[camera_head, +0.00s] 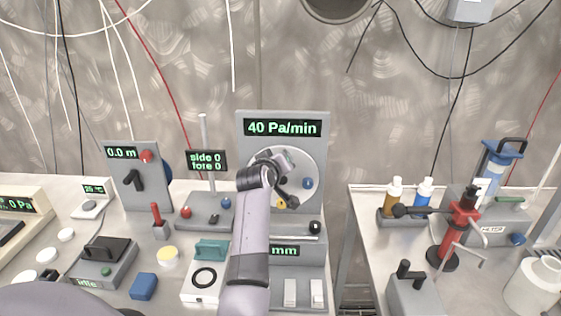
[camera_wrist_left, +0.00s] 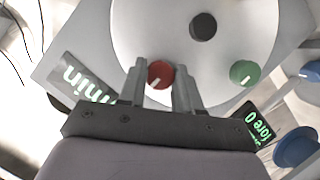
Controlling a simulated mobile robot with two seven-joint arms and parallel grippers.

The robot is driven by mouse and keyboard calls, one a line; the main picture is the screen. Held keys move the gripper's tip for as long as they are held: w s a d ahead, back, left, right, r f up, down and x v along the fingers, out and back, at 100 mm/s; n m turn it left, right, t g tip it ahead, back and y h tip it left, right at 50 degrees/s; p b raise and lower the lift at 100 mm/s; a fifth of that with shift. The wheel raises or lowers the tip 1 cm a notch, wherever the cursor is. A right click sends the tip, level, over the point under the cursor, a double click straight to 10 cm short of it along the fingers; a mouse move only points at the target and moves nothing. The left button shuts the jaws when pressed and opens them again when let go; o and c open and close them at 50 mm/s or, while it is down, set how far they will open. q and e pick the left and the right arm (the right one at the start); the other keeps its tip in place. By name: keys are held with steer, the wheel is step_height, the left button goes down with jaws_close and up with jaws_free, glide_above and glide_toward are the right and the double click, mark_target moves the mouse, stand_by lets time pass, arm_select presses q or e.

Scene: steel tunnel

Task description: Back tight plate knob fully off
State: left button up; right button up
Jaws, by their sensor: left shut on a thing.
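The round pale plate (camera_head: 312,165) is on the upright grey panel under a display reading 40 Pa/min (camera_head: 282,128). My left gripper (camera_head: 287,161) is at the plate's upper part. In the left wrist view, its fingers are shut on a red knob (camera_wrist_left: 160,74) with a white pointer mark. A black knob (camera_wrist_left: 203,26) is at the plate's middle and a green knob (camera_wrist_left: 244,72) is to the right of the red one. In the head view, a blue knob (camera_head: 308,183) and a yellow knob (camera_head: 282,203) show on the plate. My arm hides the plate's left part. My right gripper is not in view.
A teal-handled box (camera_head: 207,282) is in front. A gap separates the right table, which holds bottles (camera_head: 393,198) and a red stand (camera_head: 452,238).

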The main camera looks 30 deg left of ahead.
arm_select(q)
steer(key=o, duration=1)
steer(key=shift+o, duration=0.2)
